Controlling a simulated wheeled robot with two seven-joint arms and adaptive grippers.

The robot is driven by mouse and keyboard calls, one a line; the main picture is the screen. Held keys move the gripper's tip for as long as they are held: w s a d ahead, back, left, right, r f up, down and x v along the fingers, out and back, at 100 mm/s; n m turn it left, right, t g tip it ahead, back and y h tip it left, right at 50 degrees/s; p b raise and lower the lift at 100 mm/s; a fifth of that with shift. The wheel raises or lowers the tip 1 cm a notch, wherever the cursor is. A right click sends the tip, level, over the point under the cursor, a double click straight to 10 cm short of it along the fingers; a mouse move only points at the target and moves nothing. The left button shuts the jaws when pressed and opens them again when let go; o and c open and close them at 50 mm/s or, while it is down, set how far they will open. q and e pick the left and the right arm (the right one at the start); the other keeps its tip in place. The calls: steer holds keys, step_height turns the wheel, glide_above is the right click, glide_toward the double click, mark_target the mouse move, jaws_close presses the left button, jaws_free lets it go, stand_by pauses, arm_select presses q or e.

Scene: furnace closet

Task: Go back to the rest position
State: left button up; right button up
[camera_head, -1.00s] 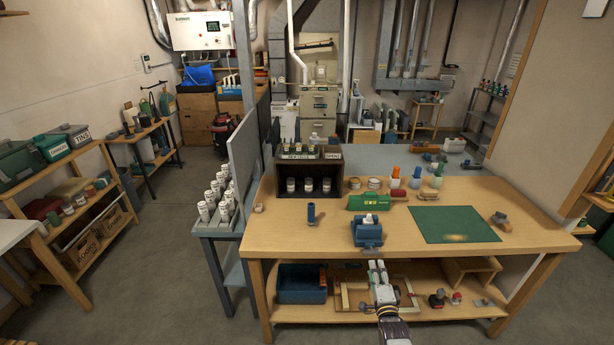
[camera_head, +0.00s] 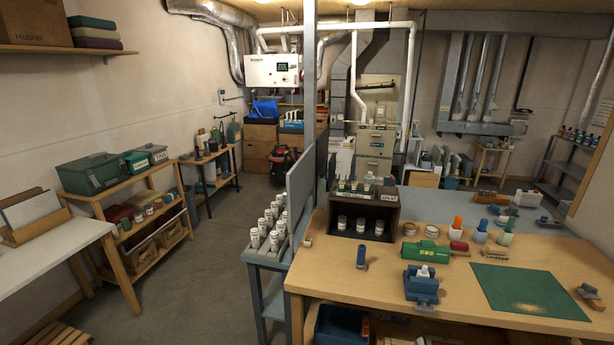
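Neither of my grippers shows in the head view now. The wooden workbench (camera_head: 450,286) stands at the right. On it are a dark box (camera_head: 386,211) with white canisters in it, a green box-shaped item (camera_head: 425,251), a blue device (camera_head: 421,289) with a white top, and a green mat (camera_head: 528,291). A small blue cylinder (camera_head: 361,257) stands near the left end of the bench.
A grey side stand (camera_head: 264,257) with several white canisters is left of the bench, beside a grey panel (camera_head: 300,195). A shelf with green bins (camera_head: 95,174) and a white table (camera_head: 52,252) stand at the left. The floor (camera_head: 200,290) between is clear.

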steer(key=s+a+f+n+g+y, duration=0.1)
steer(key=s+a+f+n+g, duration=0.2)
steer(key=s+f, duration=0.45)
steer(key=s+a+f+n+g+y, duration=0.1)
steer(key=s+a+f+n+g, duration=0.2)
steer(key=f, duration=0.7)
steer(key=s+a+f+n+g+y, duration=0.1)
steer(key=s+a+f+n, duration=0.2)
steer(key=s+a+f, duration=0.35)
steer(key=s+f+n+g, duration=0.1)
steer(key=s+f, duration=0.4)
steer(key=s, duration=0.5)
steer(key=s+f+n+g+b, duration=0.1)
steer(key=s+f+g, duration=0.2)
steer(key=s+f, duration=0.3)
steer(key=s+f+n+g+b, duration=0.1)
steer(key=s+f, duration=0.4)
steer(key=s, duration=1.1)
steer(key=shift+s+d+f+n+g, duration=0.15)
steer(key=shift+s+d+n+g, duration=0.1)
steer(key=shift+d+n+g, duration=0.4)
